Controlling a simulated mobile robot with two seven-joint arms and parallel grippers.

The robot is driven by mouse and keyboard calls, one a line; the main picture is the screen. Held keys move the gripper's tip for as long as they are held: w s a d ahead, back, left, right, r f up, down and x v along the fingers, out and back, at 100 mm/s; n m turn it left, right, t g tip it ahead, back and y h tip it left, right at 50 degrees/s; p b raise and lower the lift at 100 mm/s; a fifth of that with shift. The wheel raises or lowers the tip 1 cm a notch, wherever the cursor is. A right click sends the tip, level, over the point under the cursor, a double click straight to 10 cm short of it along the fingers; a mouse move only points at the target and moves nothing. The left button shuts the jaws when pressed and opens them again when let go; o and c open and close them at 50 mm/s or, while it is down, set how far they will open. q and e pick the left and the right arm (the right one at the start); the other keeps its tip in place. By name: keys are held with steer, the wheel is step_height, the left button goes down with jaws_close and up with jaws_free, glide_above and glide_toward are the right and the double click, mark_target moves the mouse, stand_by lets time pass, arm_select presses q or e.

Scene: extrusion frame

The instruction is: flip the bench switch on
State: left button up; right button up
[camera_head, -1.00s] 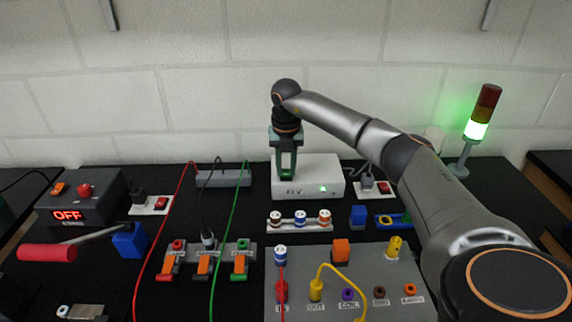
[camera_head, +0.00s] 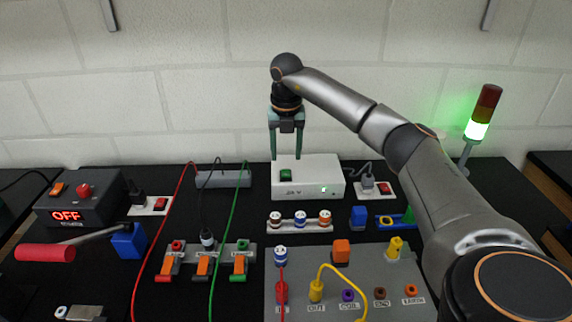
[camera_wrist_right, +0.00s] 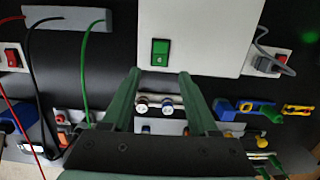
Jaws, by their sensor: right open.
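A white box marked 24 V (camera_head: 325,176) stands against the back wall with a green rocker switch (camera_head: 286,175) on its top and a small lit green lamp on its front. The rocker also shows in the right wrist view (camera_wrist_right: 160,52). A black box with a red OFF display (camera_head: 66,216) stands at the left, with an orange switch (camera_head: 57,188) and a red button on top. Which switch is the bench switch is not labelled legibly. My right gripper (camera_head: 286,158) is open and empty above the green rocker, its fingers apart. My left gripper is out of view.
A signal tower (camera_head: 478,130) glows green at the right. Red, green and black cables (camera_head: 248,190) rise from a terminal strip left of centre. A grey panel with sockets (camera_head: 300,258) lies in front. A red-handled lever (camera_head: 46,253) sticks out at the left.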

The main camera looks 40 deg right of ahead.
step_height(320, 180, up, 7)
steer(key=shift+s+a, duration=0.25)
steer(key=shift+s, duration=0.05)
stand_by(0.5)
